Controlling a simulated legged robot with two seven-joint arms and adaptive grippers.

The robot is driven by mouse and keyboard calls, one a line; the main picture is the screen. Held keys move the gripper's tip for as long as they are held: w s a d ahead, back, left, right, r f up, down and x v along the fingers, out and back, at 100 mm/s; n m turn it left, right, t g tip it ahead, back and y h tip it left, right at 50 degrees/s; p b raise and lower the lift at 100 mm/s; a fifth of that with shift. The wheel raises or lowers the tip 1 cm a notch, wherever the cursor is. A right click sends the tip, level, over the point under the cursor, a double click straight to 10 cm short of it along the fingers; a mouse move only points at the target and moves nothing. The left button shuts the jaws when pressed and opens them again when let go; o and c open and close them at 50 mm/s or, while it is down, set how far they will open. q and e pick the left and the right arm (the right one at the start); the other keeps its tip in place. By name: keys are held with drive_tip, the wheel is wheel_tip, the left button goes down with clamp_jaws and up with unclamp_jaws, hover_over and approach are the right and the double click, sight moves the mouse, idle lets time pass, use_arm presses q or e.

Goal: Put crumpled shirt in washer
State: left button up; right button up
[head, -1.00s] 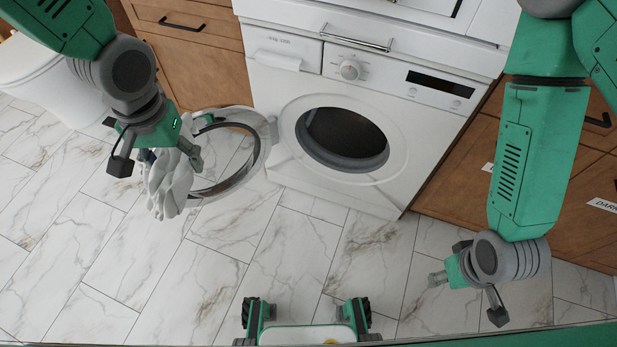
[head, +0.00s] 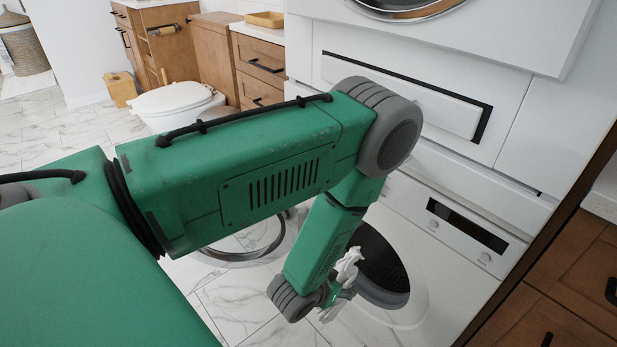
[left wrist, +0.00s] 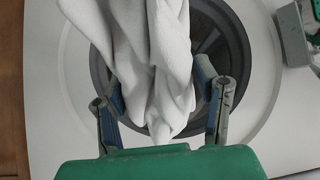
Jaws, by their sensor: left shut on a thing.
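The crumpled shirt (head: 348,264) is white and hangs from my left gripper (head: 343,292), right in front of the washer's round opening (head: 385,268). In the left wrist view the shirt (left wrist: 140,55) is bunched between the two fingers of my left gripper (left wrist: 160,95), with the dark drum (left wrist: 215,35) behind it. The washer (head: 455,222) is white, and its round door (head: 245,252) stands open to the left, partly hidden by my left arm. Part of my right gripper (left wrist: 298,35) seems to show at the right edge of the left wrist view; its fingers are unclear.
Wooden drawers (head: 560,290) stand to the right of the washer. A second appliance (head: 530,35) sits above it. A toilet (head: 175,103) and wooden cabinets (head: 260,70) are at the back left. My left arm crosses much of the head view.

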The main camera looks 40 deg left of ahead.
use_arm(q)
drive_tip(key=s+f, duration=0.1)
drive_tip(key=s+a+f+t+b, duration=0.1)
drive_tip(key=f, duration=0.1)
drive_tip(key=s+a+f+t+b, duration=0.1)
drive_tip(key=shift+f, duration=0.2)
drive_tip(key=shift+s+a+f+m+t+h+b, duration=0.2)
drive_tip(key=shift+s+m+t+b, duration=0.1)
drive_tip(key=shift+s+t, duration=0.3)
drive_tip(key=shift+s+a+f+m+t+h+b, duration=0.1)
drive_tip(key=shift+s+m+t+h+b, duration=0.2)
drive_tip(key=shift+s, duration=0.35)
drive_tip(key=shift+s+a+t, duration=0.25)
drive_tip(key=shift+a+t, duration=0.15)
drive_tip(key=shift+a, duration=0.1)
drive_tip(key=w+b, duration=0.2)
drive_tip(key=w, duration=0.2)
drive_tip(key=w+b, duration=0.2)
drive_tip(key=w, duration=0.3)
drive_tip(key=w+d+b, duration=0.1)
drive_tip(key=w+b, duration=0.1)
drive_tip(key=w, duration=0.3)
drive_tip(key=shift+w, duration=0.25)
drive_tip(key=w, duration=0.6)
drive_tip(key=w+d, duration=0.1)
drive_tip(key=w, duration=1.1)
drive_tip(key=shift+d, duration=0.25)
use_arm(e)
wheel_tip(320, 180, down, 10)
drive_tip(key=shift+d, duration=0.45)
